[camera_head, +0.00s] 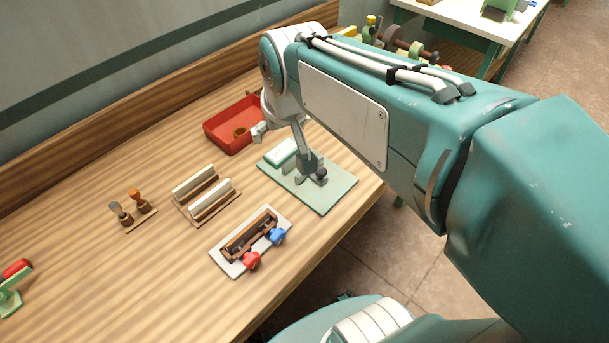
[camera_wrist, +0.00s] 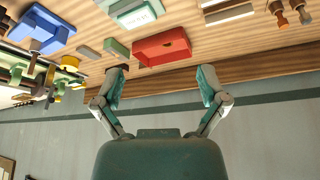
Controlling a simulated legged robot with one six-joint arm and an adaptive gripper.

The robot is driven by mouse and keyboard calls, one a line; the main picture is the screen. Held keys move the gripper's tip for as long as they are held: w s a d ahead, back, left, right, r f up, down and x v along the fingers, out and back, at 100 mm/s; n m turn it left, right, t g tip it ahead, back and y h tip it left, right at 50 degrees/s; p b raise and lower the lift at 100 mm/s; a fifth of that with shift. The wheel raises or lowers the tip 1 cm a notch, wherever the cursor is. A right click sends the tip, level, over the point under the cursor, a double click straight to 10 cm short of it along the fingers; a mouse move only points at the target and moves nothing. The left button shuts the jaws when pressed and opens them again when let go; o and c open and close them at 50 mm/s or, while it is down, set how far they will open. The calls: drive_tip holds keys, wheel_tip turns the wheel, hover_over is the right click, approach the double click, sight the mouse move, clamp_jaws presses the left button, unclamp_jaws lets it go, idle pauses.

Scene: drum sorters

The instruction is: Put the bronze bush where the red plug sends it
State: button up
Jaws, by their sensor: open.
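The red tray also shows in the wrist view (camera_wrist: 160,50), where I cannot make out the ring. A red plug-like knob (camera_head: 251,260) and a blue one (camera_head: 278,237) sit at the front edge of a pale plate with a brown slotted frame (camera_head: 246,238). My gripper (camera_wrist: 163,72) is open and empty, its fingers spread wide. In the head view my arm hides part of it, beside the tray's right side.
A green plate (camera_head: 330,197) lies right of the tray. White-topped bars (camera_head: 212,190) and two stamp-like pegs (camera_head: 131,205) stand left. A red cylinder on a green stand (camera_head: 14,275) is at the far left. A blue tray (camera_wrist: 40,30) shows in the wrist view. The wall (camera_head: 100,110) backs the bench.

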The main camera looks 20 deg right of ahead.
drive_tip(key=s+f, duration=0.2)
drive_tip(key=s, duration=0.9)
drive_tip(key=shift+s+d+f+t, duration=0.15)
drive_tip(key=shift+s+f+t, duration=0.15)
drive_tip(key=shift+f, duration=0.1)
drive_tip(key=shift+w, duration=0.1)
idle(0.3)
